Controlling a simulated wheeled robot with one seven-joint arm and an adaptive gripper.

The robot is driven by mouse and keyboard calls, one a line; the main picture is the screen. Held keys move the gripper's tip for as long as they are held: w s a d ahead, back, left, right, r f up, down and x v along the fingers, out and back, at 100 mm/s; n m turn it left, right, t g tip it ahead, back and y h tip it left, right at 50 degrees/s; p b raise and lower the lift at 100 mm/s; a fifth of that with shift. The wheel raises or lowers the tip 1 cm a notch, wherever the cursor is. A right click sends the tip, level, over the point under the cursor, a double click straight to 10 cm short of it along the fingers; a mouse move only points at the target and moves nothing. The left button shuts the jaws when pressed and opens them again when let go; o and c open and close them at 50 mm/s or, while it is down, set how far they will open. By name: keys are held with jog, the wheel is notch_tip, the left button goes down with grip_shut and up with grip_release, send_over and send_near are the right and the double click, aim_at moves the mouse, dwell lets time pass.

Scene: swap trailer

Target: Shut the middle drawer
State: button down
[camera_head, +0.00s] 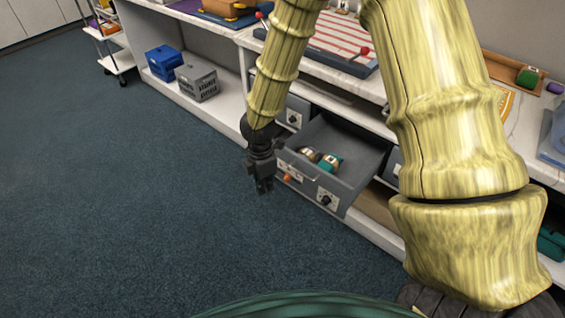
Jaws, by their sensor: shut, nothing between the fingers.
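The middle drawer (357,151) is grey and stands pulled out from the counter's front, with knobs on its front face (308,185). A brown-and-white item (309,154) and a teal-and-brown item (330,162) lie inside it. My gripper (264,186) is dark and shut, with nothing in it. It hangs pointing down, just left of the open drawer's front in the picture. I cannot tell whether it touches the drawer. My arm hides part of the unit behind the drawer.
A blue crate (163,62) and a grey crate (198,82) stand on the low shelf at left. A white cart (118,62) is farther back. A striped board (335,42) lies on the countertop. The blue carpet (120,190) is clear at left and in front.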

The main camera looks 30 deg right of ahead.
jog(key=w+d+r+n+t+h+b, duration=0.1)
jog(key=w+d+r+n+h+b, duration=0.1)
jog(key=w+d+r+n, duration=0.4)
jog(key=m, duration=0.2)
send_near(283, 156)
jog(key=shift+s+a+f+b, duration=0.1)
jog(key=shift+s+f, duration=0.4)
jog(key=shift+f, duration=0.4)
jog(key=shift+s+f+b, duration=0.15)
jog(key=shift+s+f, duration=0.4)
jog(key=shift+f, duration=0.3)
jog(key=shift+s+a+f+b, duration=0.1)
jog(key=shift+s+f, duration=0.4)
jog(key=shift+f, duration=0.4)
jog(key=shift+d, duration=0.15)
